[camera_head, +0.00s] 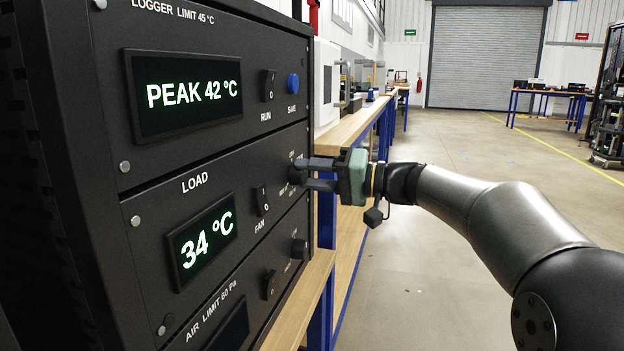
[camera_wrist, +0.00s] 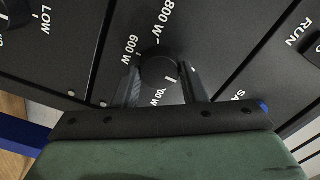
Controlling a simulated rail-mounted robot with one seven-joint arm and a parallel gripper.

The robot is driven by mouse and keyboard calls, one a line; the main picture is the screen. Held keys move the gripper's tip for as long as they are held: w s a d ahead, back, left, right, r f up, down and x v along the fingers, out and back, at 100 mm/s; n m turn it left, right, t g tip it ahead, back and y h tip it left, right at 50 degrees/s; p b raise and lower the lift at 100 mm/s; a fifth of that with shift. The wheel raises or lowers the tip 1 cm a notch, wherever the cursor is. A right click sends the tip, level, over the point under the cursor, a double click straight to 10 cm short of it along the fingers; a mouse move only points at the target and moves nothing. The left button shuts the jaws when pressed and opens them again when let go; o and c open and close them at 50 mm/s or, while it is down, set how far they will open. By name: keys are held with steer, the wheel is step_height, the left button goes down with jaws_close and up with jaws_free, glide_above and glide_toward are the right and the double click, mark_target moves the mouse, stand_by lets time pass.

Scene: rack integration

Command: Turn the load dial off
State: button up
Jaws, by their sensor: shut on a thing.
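The load dial (camera_wrist: 157,70) is a round black knob with a white mark. In the wrist view the labels 600 W and 800 W show beside it, and another label is partly hidden by my gripper. The mark points down toward that partly hidden label. My gripper (camera_wrist: 162,84) is shut on the dial, with one finger on each side. In the head view my gripper (camera_head: 308,174) reaches in from the right and hides most of the dial. The LOAD panel's display (camera_head: 202,240) reads 34 °C.
Above is the logger panel, with a display (camera_head: 184,92) reading PEAK 42 °C, a RUN switch (camera_head: 267,85) and a blue SAVE button (camera_head: 293,83). A FAN switch (camera_head: 262,200) sits left of the dial. An air panel with another knob (camera_head: 299,249) is below. Open floor lies right.

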steer(key=shift+c, duration=0.2)
steer(key=o, duration=1)
steer(key=p+v, duration=0.4)
steer(key=v, duration=1.3)
steer(key=shift+d+p, duration=0.25)
steer(key=shift+p, duration=0.15)
steer(key=shift+r, duration=0.15)
